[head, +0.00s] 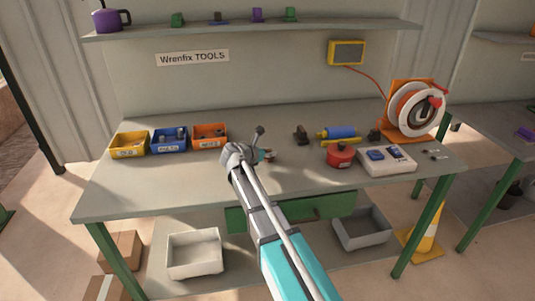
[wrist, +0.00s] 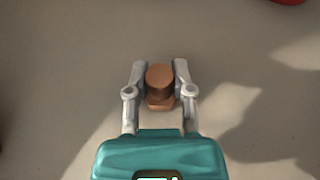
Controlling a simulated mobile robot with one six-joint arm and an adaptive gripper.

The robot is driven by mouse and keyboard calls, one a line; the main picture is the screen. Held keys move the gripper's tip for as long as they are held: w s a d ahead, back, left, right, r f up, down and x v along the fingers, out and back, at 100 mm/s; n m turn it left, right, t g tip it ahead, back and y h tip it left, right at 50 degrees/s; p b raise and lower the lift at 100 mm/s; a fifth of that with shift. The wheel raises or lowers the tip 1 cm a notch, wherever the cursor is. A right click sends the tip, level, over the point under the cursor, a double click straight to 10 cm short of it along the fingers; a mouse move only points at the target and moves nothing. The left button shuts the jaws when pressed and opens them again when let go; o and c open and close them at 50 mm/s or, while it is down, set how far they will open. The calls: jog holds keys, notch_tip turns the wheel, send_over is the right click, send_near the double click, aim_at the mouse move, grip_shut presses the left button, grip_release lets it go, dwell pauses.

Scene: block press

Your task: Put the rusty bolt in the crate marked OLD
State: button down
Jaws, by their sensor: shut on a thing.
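The rusty bolt (wrist: 160,78), brown with a round head, sits between the two grey fingers of my gripper (wrist: 160,70) in the wrist view. The fingers are shut on it. In the head view my gripper (head: 268,155) is over the middle of the bench, mostly hidden behind my arm. I cannot tell whether the bolt touches the bench. Three labelled crates stand in a row at the left of the bench: yellow (head: 116,147), blue (head: 155,146) and orange (head: 196,141). Their labels are too small to read, so I cannot tell which says OLD.
A red round container (head: 340,155), a white box with blue parts (head: 386,161), a blue roller (head: 341,131) and an orange cable reel (head: 412,108) occupy the right of the bench (head: 130,190). The bench between the crates and my gripper looks clear. A shelf (head: 240,33) hangs above.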

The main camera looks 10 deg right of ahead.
jog(key=shift+f, duration=0.15)
jog(key=shift+c, duration=2.4)
grip_release()
jog(key=shift+r, duration=0.3)
jog(key=p+v, duration=0.4)
jog(key=v, duration=0.6)
jog(key=shift+s+a+r, duration=0.15)
jog(key=shift+a, duration=0.05)
jog(key=shift+s+a+r+p, duration=0.2)
jog(key=shift+s+a+p, duration=0.2)
jog(key=shift+a, duration=0.2)
